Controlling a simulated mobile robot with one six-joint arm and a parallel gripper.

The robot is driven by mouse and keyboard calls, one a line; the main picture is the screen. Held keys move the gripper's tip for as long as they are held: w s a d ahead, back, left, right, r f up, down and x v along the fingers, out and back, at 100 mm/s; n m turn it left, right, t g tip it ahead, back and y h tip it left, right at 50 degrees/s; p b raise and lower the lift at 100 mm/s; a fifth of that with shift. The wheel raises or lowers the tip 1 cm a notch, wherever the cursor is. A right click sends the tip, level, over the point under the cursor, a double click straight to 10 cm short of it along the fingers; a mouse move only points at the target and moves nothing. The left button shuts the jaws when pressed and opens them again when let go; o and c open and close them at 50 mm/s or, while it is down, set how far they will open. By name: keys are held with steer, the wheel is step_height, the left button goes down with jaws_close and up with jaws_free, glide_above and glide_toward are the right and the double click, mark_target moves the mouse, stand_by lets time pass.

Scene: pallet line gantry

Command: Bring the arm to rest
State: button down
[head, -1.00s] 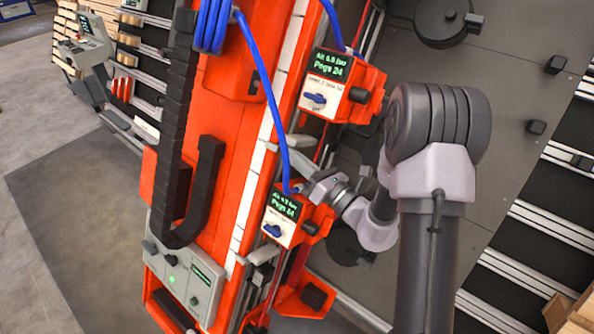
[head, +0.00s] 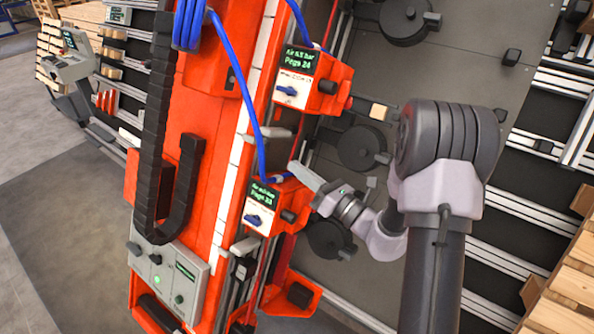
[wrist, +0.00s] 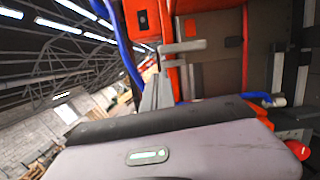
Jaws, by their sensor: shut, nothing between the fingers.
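My arm (head: 432,240) reaches in from the lower right of the head view, bent at its thick dark joint. My gripper (head: 303,176) points up and left, close to the lower orange nailer-like unit with a small green display (head: 268,205). I cannot tell whether it touches the unit. The fingers are shut, with nothing seen between them. In the wrist view the grey gripper (wrist: 158,75) points towards orange machine parts, and my pale wrist housing with a green light fills the bottom.
An upper orange unit (head: 312,80) sits above, with a blue hose (head: 228,65) running down past it. An orange gantry column (head: 205,150) and a control box (head: 172,278) stand left. A dark plate with round discs (head: 362,147) lies behind. Wooden pallets (head: 570,290) are lower right.

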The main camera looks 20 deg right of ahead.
steer(key=shift+w, duration=0.2)
steer(key=shift+a, duration=0.1)
steer(key=s+a+r+n+g+y+b, duration=0.3)
steer(key=s+a+n+g+y+b, duration=0.1)
steer(key=s+a+n+g, duration=1.15)
steer(key=s+a+f+n+h+b, duration=0.1)
steer(key=s+a+f+n+h, duration=0.25)
steer(key=s+n, duration=0.35)
steer(key=s+d+n+t+h+b, duration=0.1)
steer(key=s+d+n+t+h, duration=0.1)
steer(key=s+d+n+h, duration=0.1)
steer(key=s+d+f+n+t+h+b, duration=0.1)
steer(key=s+d+n+h, duration=0.2)
steer(key=d+h, duration=0.3)
steer(key=shift+d+f+n+t, duration=0.3)
steer(key=shift+d+n+t, duration=0.05)
steer(key=shift+d+n, duration=0.55)
